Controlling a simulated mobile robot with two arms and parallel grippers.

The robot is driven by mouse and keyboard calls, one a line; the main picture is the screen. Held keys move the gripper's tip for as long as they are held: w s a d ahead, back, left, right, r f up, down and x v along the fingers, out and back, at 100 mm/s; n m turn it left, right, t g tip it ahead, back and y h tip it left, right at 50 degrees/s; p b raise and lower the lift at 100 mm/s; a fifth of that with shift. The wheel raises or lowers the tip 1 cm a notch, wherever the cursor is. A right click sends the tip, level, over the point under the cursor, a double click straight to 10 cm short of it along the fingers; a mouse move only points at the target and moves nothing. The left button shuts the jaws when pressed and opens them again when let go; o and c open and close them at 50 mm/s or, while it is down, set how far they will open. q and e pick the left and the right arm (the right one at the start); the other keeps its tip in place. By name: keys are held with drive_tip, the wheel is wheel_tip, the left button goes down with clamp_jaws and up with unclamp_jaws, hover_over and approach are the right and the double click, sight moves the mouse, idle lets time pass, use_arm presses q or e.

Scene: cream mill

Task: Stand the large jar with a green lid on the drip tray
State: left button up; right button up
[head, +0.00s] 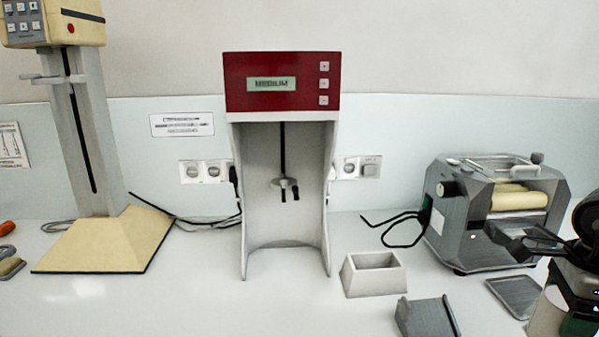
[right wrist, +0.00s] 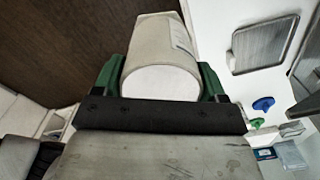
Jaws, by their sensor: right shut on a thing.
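In the right wrist view, a pale grey-white jar (right wrist: 160,52) with a label on its side is held between the green-padded fingers of my right gripper (right wrist: 160,78). The jar end nearest the camera is plain white; I see no green lid there. In the head view, part of the pale jar (head: 546,318) shows at the lower right edge. The drip tray (head: 514,296), a flat grey rimmed tray, lies bare on the bench left of the jar. It also shows at the upper right of the right wrist view (right wrist: 264,42), apart from the jar. My left gripper is not in view.
A roller mill (head: 480,215) stands behind the drip tray. A white open block (head: 373,275) and a grey holder (head: 427,316) stand to the left. A red-topped mixer (head: 283,85) stands mid-bench. Blue and green knobbed items (right wrist: 262,104) show in the right wrist view.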

sight(531, 328)
drive_tip(key=shift+s+a+f+n, duration=0.4)
drive_tip(key=shift+s+a+n, duration=0.1)
drive_tip(key=shift+a+n, duration=0.15)
drive_tip(key=a+f+n, duration=0.1)
drive_tip(key=w+a+f+n, duration=0.1)
drive_tip(key=a+f+n, duration=0.1)
drive_tip(key=shift+w, duration=0.3)
use_arm(q)
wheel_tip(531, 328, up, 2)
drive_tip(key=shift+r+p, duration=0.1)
drive_tip(key=shift+p, duration=0.95)
use_arm(e)
drive_tip(key=s+a+f+n, duration=0.3)
drive_tip(key=a+f+n, duration=0.2)
drive_tip(key=a+n, duration=0.3)
drive_tip(key=s+a+f+n, duration=0.3)
drive_tip(key=a+f+n, duration=0.2)
drive_tip(key=a+n, duration=0.4)
drive_tip(key=shift+s+f+n, duration=0.35)
drive_tip(key=shift+f+n, duration=0.05)
drive_tip(key=shift+n, duration=0.15)
